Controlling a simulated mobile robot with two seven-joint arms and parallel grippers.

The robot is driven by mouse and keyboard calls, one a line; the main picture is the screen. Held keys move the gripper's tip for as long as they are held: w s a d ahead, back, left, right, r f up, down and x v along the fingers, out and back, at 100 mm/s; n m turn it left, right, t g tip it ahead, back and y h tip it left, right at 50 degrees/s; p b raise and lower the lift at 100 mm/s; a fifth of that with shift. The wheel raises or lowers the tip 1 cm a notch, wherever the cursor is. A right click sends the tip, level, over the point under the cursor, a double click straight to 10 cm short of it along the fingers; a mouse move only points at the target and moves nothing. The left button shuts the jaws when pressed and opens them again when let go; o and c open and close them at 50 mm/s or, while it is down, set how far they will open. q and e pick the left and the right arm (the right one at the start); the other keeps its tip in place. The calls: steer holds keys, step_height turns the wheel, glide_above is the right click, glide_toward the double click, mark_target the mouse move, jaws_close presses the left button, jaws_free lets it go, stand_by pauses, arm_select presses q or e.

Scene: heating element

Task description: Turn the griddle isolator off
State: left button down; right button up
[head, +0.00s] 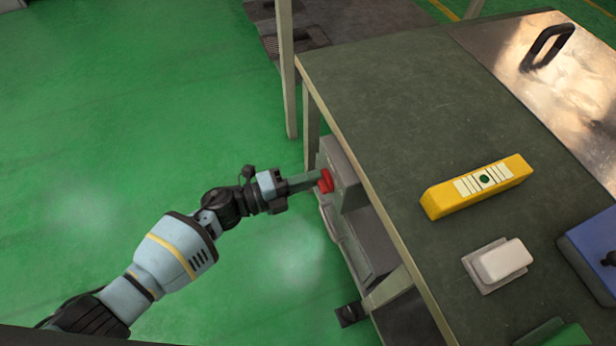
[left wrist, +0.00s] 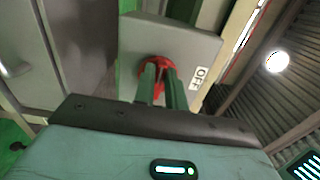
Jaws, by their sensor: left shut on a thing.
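The griddle isolator is a grey box (head: 342,172) on the side of the workbench, with a red rotary knob (head: 326,181) facing left. In the left wrist view the box's grey front plate (left wrist: 190,42) carries the red knob (left wrist: 146,66) and a white OFF label (left wrist: 196,77) to the right of it. My left gripper (head: 318,182) is shut on the red knob, its two fingers on either side of it. The fingers cover part of the knob, so its exact pointing is hard to tell. My right gripper is not in view.
The dark workbench top (head: 380,100) holds a yellow level-like bar (head: 478,187), a white block on a plate (head: 500,262), a blue box (head: 590,250) and a shiny metal plate (head: 560,75) with a black handle. Grey equipment (head: 365,245) stands below the bench edge. Green floor to the left is clear.

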arm_select(q)
steer(key=shift+n, duration=0.3)
steer(key=c, duration=1.5)
jaws_free()
steer(key=shift+o, duration=0.3)
steer(key=shift+a, duration=0.1)
steer(key=p+v, duration=0.1)
steer(key=v, duration=0.6)
steer(key=shift+s+a, duration=0.2)
steer(key=shift+a, duration=0.15)
